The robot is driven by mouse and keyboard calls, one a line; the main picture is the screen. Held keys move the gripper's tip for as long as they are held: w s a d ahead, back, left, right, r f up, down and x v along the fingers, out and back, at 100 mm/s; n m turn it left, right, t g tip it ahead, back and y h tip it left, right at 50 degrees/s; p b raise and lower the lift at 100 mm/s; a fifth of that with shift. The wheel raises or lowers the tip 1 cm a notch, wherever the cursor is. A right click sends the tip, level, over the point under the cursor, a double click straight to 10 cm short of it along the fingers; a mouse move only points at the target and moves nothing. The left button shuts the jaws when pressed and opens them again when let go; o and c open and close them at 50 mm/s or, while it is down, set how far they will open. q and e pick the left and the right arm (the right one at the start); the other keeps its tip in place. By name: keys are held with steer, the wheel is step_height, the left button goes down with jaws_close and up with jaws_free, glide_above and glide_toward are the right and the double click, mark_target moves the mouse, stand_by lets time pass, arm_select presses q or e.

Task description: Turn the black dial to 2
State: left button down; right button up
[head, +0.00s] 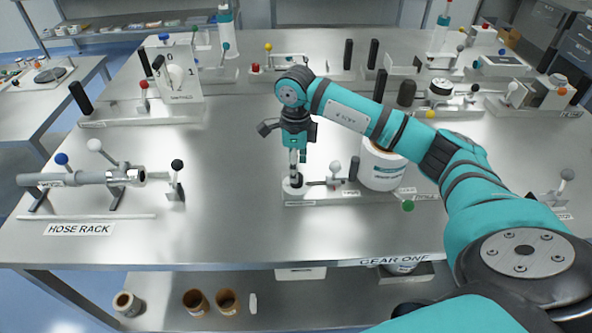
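My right arm reaches in from the right, and its gripper (297,170) points straight down over the front middle of the steel table. Directly below the fingertips is a small round fitting, pale with a dark part (292,184), at the left end of a white base plate. The fingers cover part of it, so I cannot tell whether they touch or grip it. Its markings are too small to read. A round dial-like part with a black rim (440,88) stands farther back on the right. My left gripper is not in view.
A white tub (382,168) stands close right of the gripper, with small levers (335,168) between. A grey pipe on the hose rack (85,179) is at left. A white panel marked 0 and 1 (187,92) stands behind it. The table's left middle is clear.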

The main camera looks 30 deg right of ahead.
steer(key=shift+f, duration=1.75)
jaws_close()
